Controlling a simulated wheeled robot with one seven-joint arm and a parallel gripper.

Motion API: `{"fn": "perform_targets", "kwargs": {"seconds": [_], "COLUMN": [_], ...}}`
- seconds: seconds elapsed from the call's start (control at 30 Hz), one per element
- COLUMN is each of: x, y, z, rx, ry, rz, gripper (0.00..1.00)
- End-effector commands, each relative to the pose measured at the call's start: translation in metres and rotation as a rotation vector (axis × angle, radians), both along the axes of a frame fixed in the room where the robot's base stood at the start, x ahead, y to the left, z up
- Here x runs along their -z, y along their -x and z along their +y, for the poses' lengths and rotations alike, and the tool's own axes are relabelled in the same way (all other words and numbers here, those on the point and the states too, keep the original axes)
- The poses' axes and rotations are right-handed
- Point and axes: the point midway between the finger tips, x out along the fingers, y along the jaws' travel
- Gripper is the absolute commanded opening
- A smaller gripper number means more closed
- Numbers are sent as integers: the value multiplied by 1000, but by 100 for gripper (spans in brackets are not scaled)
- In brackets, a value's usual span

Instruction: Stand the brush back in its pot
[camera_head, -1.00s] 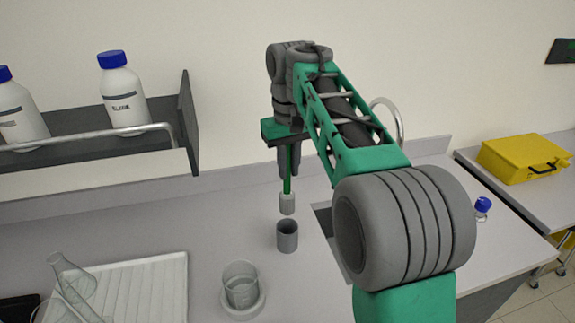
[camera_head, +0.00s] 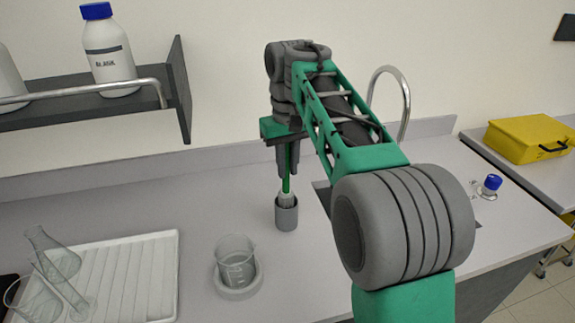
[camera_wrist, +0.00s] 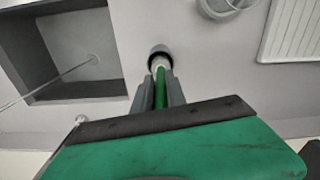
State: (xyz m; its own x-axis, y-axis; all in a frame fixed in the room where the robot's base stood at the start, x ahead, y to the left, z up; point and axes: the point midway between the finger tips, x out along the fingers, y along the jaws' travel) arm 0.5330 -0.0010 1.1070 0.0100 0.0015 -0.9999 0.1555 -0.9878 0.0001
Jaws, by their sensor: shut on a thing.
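The brush (camera_head: 287,184) has a green handle and a pale head that points down. It hangs upright from my gripper (camera_head: 287,150), which is shut on the handle. The pot (camera_head: 287,216) is a small grey cylinder on the bench, directly below the gripper. The brush's pale head is at the pot's mouth, its lower end hidden inside the rim. In the wrist view the green handle (camera_wrist: 160,88) runs between the fingers and the pale head meets the dark pot (camera_wrist: 160,52). I cannot tell whether the head touches the pot's bottom.
A glass beaker (camera_head: 236,262) on a round base stands front left of the pot. A white ribbed tray (camera_head: 135,275) with glassware lies further left. The sink (camera_wrist: 75,50) is beside the pot. A shelf with a white bottle (camera_head: 108,50) is at upper left.

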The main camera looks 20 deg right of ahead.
Motion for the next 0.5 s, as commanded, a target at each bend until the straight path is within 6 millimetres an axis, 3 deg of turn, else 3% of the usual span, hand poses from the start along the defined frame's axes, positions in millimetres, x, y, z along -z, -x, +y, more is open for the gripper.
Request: {"fn": "perform_targets", "kwargs": {"seconds": [0.1, 0.4, 0.43, 0.5], "x": [10, 10, 11, 11], "y": [0, 0, 0, 0], "z": [0, 0, 0, 0], "rx": [0, 0, 0, 0], "ry": [0, 0, 0, 0], "rz": [-1, -1, -1, -1], "gripper": [0, 0, 17, 23]}}
